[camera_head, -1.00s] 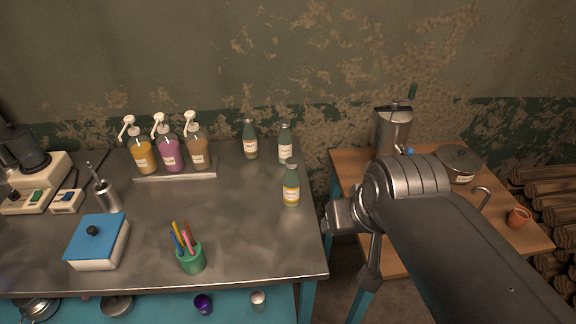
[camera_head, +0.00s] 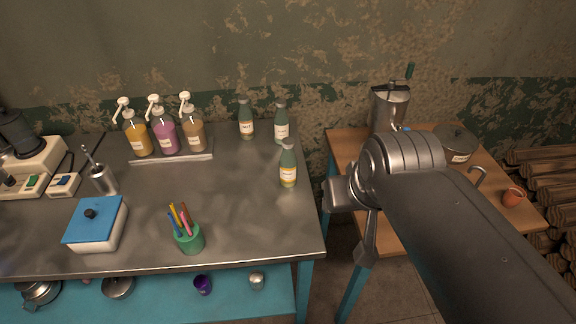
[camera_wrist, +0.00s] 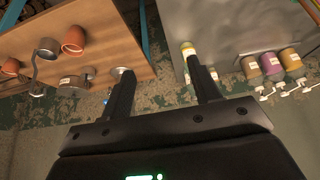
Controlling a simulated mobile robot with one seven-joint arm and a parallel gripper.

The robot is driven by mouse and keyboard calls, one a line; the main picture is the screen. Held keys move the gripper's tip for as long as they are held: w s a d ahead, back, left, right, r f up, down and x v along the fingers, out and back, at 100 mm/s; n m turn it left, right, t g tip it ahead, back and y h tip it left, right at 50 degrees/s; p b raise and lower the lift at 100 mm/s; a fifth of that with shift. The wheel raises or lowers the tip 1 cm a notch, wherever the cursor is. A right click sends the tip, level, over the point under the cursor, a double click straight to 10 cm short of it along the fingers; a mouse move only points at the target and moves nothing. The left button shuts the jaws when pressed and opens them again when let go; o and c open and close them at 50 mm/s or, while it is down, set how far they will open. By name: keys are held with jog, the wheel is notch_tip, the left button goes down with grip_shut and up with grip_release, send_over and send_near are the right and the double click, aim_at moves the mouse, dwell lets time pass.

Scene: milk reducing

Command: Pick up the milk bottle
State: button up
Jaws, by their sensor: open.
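I cannot read which label says milk. My gripper (camera_wrist: 160,78) is open and empty in the wrist view, which is upside down. In the head view my arm covers much of the right side, and the fingers are not clear.
Three pump bottles (camera_head: 165,132) stand on a tray left of the bottles. A green pen cup (camera_head: 190,240) and a blue-lidded box (camera_head: 95,222) are nearer. A wooden side table (camera_head: 345,145) holds a metal urn (camera_head: 388,108), a pot (camera_head: 455,143) and a clay cup (camera_head: 513,197).

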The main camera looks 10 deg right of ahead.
jog(key=w+a+f+m+t+y, duration=0.15)
jog(key=w+a, duration=0.25)
jog(key=w, duration=0.4)
jog(key=w+a+f+t+y, duration=0.2)
jog(key=w+a+f, duration=0.1)
jog(key=w+a, duration=0.3)
jog(key=m+t+h, duration=0.3)
jog(key=t+h, duration=0.5)
jog(key=h, duration=0.2)
send_near(290, 144)
notch_tip(290, 144, down, 3)
jog(key=w, duration=0.3)
jog(key=shift+g, duration=0.25)
jog(key=x, duration=1)
jog(key=shift+w+d+r, duration=0.15)
jog(key=shift+d+r, duration=0.05)
jog(key=shift+r, duration=0.15)
jog(key=shift+c, duration=0.4)
grip_shut()
